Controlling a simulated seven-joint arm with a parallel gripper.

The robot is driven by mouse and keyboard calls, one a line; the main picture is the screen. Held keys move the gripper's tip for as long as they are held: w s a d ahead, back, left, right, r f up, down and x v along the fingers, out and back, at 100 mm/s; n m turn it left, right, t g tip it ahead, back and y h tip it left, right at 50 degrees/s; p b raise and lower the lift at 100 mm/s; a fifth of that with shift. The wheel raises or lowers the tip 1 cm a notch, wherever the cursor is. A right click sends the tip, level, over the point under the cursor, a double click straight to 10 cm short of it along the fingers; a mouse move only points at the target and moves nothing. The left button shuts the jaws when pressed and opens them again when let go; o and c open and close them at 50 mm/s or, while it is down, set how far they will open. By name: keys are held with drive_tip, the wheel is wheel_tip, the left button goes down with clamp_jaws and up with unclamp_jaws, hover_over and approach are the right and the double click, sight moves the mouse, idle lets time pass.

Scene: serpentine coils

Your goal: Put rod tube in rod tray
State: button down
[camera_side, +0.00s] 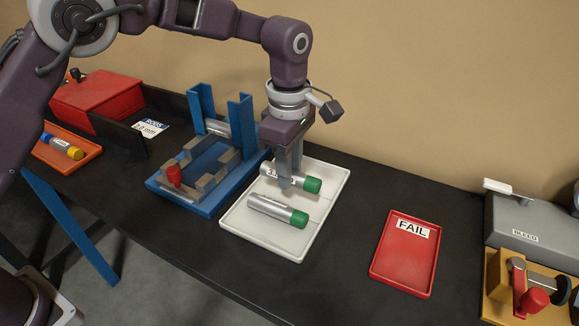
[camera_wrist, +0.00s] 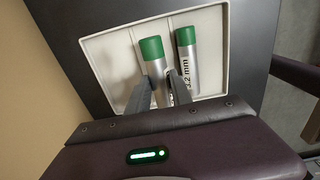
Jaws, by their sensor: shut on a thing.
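My gripper (camera_side: 286,184) points down over a white tray (camera_side: 238,226), shut on a silver tube with a green cap (camera_side: 312,184). The held tube lies level in the far part of the tray area; I cannot tell whether it touches the tray floor. A second silver tube with a green cap (camera_side: 272,207) lies in the tray, nearer the side camera and roughly parallel. In the wrist view the held tube (camera_wrist: 151,56) is between the fingers and the other tube (camera_wrist: 187,54), marked 3.2 mm, lies beside it. The fingers hide part of the held tube.
A blue fixture (camera_side: 190,204) stands just left of the white tray. Further left are a red box (camera_side: 100,98) and an orange tray (camera_side: 78,168) with a yellow-and-blue-ended tube (camera_side: 62,146). A red FAIL tray (camera_side: 402,264) is to the right, with bare black table between.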

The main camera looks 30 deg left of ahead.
drive_tip(key=shift+f, duration=1.35)
drive_tip(key=shift+f, duration=0.1)
drive_tip(key=shift+f, duration=0.55)
drive_tip(key=c, duration=1.1)
unclamp_jaws()
drive_tip(key=shift+o, duration=0.2)
